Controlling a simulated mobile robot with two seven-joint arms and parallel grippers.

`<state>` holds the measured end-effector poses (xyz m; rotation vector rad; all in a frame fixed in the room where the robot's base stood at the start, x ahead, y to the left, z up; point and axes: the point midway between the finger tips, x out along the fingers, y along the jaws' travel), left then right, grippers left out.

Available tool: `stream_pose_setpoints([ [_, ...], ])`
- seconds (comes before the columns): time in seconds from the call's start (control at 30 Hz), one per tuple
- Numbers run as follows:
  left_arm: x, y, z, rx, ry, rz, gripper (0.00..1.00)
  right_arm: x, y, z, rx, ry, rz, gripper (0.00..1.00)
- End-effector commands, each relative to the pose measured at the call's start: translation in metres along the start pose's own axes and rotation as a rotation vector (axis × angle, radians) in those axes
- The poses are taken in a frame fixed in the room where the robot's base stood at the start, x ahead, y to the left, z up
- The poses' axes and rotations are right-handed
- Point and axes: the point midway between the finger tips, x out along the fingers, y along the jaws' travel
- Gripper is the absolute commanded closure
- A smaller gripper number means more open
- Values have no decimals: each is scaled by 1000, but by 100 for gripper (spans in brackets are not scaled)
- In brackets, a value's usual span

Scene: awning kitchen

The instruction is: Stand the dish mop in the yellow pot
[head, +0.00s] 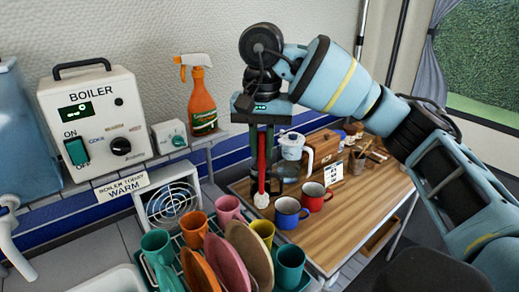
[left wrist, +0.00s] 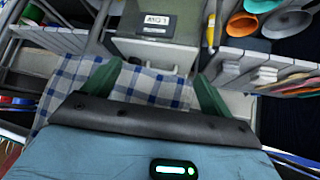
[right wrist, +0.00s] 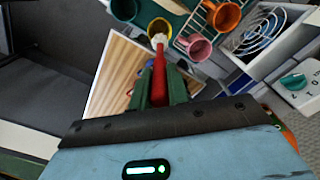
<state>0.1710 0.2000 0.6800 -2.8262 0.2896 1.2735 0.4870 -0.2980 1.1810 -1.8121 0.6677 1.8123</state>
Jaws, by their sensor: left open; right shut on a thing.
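My right gripper (head: 261,178) points down and is shut on the red handle of the dish mop (head: 262,160). The mop hangs upright, its white head (head: 261,200) lowest. The yellow pot (head: 263,229) stands among the dishes just below the mop head in the head view. In the right wrist view the mop head (right wrist: 160,39) overlaps the open mouth of the yellow pot (right wrist: 157,26); whether it touches the pot I cannot tell. My left gripper (left wrist: 155,78) is open and empty over a blue checked cloth (left wrist: 150,92); it is outside the head view.
Around the pot stand orange (head: 194,228), pink (head: 228,208) and green (head: 289,266) cups and several upright plates (head: 249,250). A blue mug (head: 289,213) and red mug (head: 314,196) stand on the wooden table (head: 335,235) at right. The boiler (head: 96,122) is at left.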

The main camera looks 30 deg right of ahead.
Motion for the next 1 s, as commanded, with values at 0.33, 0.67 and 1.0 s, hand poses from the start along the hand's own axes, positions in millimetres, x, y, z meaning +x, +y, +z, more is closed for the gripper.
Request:
stream_pose_setpoints([
  [0.33, 1, 0, 7, 0, -13, 2, 15, 7, 0, 0, 1, -2, 1, 100],
  [0.67, 7, 2, 32, -6, -53, 6, 15, 31, 0, -1, 0, -4, 4, 100],
  [1.0, 15, 4, 45, -14, -71, 9, 15, 53, 0, -1, 2, -3, 2, 100],
])
